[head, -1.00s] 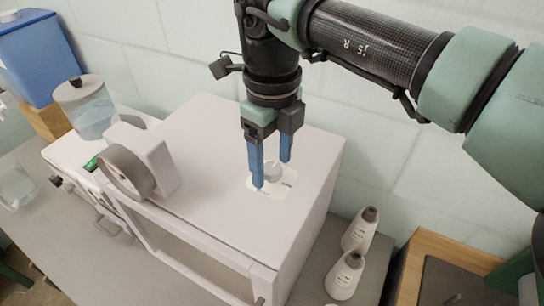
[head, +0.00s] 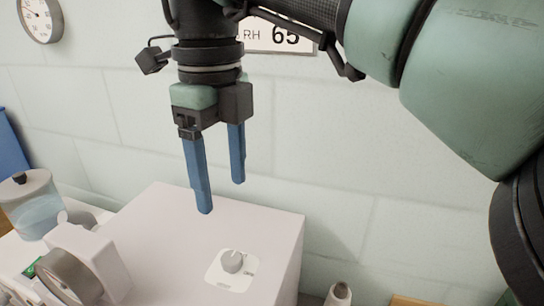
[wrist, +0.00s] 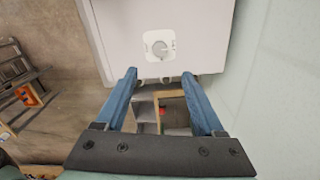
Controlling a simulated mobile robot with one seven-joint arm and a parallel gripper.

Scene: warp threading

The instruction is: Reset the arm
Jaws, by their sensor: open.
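My gripper (head: 221,197) has two blue fingers pointing down. They are apart with nothing between them. In the head view it hangs above the white cabinet (head: 160,225), up and to the left of a grey dial knob (head: 233,261) on a white plate. In the wrist view my gripper (wrist: 160,82) shows its fingers spread, with the knob (wrist: 160,48) beyond the fingertips and clear of them. My arm reaches in from the upper right.
A clear jar of bluish liquid (head: 35,208) and a round-faced device (head: 75,275) stand at the left. A wall close behind carries a gauge (head: 41,18) and a sign reading 65 (head: 280,38). A bottle top (head: 339,293) shows at the lower right.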

